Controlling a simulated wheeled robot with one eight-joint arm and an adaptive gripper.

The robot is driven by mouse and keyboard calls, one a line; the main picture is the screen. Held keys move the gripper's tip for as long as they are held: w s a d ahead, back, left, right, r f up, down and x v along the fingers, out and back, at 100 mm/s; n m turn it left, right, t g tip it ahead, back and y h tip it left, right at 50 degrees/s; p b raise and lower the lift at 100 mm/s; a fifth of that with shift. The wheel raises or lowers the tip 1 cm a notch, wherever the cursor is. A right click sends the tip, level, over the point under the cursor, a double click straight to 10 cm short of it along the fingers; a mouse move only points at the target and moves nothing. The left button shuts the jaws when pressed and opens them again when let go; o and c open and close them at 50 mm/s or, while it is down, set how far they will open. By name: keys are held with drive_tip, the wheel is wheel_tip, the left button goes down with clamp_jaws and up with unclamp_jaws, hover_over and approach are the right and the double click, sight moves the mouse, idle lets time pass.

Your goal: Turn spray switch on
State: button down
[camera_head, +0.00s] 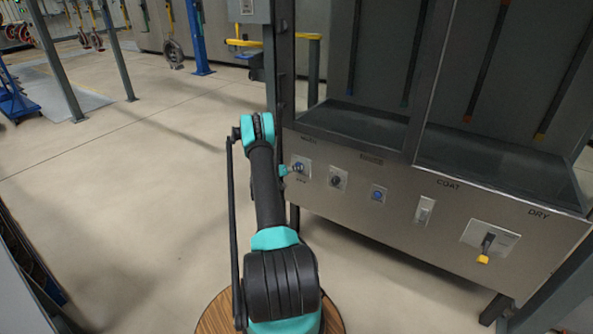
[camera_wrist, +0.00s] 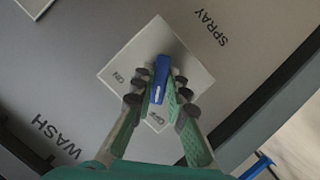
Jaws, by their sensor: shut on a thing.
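The blue switch knob (camera_wrist: 161,72) sits on a square pale plate (camera_wrist: 190,82) in the wrist view, between the words SPRAY and WASH. My gripper (camera_wrist: 159,84) is shut on the knob, with dark finger pads on both sides. A white mark at the knob's lower end points toward the lower label, which seems to read OFF. Another label, seemingly ON, is at the plate's left corner. In the head view my gripper (camera_head: 286,170) meets the leftmost plate (camera_head: 305,162) on the metal panel, and the fingertips are too small to make out.
To the right on the panel (camera_head: 335,213) are a dark knob (camera_head: 337,180), a blue knob (camera_head: 378,195), a COAT switch (camera_head: 424,211) and a yellow-tipped DRY lever (camera_head: 485,248). A dark post (camera_head: 284,70) stands by the panel's left end.

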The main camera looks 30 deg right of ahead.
drive_tip(key=shift+s+d+m+t+y, duration=0.1)
drive_tip(key=shift+m+t+y, duration=0.35)
drive_tip(key=shift+m+t, duration=1.05)
drive_tip(key=shift+s+a+m+t+y, duration=0.1)
drive_tip(key=shift+m+t+y, duration=0.55)
drive_tip(key=shift+m, duration=1.45)
drive_tip(key=shift+s+d+m+t+y, duration=0.1)
drive_tip(key=shift+m+t+y, duration=0.1)
drive_tip(key=shift+m+t, duration=1.4)
drive_tip(key=shift+m, duration=0.3)
drive_tip(key=c, duration=1.5)
unclamp_jaws()
drive_tip(key=shift+c, duration=0.2)
wheel_tip(320, 180, up, 10)
